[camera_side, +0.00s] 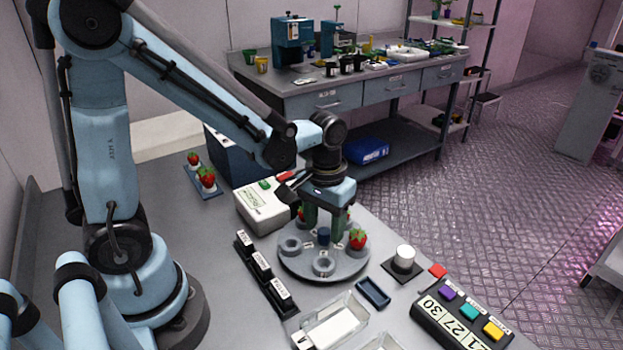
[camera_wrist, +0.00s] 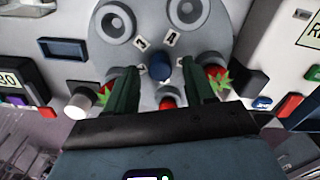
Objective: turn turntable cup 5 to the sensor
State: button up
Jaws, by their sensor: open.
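The grey round turntable (camera_side: 322,266) stands on the bench with ring-shaped cups around its rim and a dark blue centre knob (camera_side: 323,236). In the wrist view, labels 3 and 4 show beside the knob (camera_wrist: 159,66), near two empty cups (camera_wrist: 115,20). Red strawberries (camera_side: 358,238) sit in cups on the far and right sides, partly behind my fingers. A label 5 is not readable. My gripper (camera_side: 324,230) points down over the turntable, open, its green fingers on either side of the knob with gaps. I cannot tell which device is the sensor.
A white box (camera_side: 258,213) with green and red parts stands behind the turntable. A white cylinder (camera_side: 404,254) on a black base, a dark tray (camera_side: 373,293) and a button panel (camera_side: 460,320) lie right. A black labelled rack (camera_side: 265,279) is close left.

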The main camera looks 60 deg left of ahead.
notch_tip(320, 180, up, 10)
jog(key=shift+r, duration=0.25)
dwell(0.3)
notch_tip(320, 180, up, 11)
send_over(324, 231)
dwell(1.5)
jog(key=s+a+f+m+t, duration=0.1)
jog(key=s+f+m+t, duration=0.2)
jog(key=f+t, duration=0.4)
notch_tip(324, 231, down, 5)
jog(key=shift+m, duration=0.3)
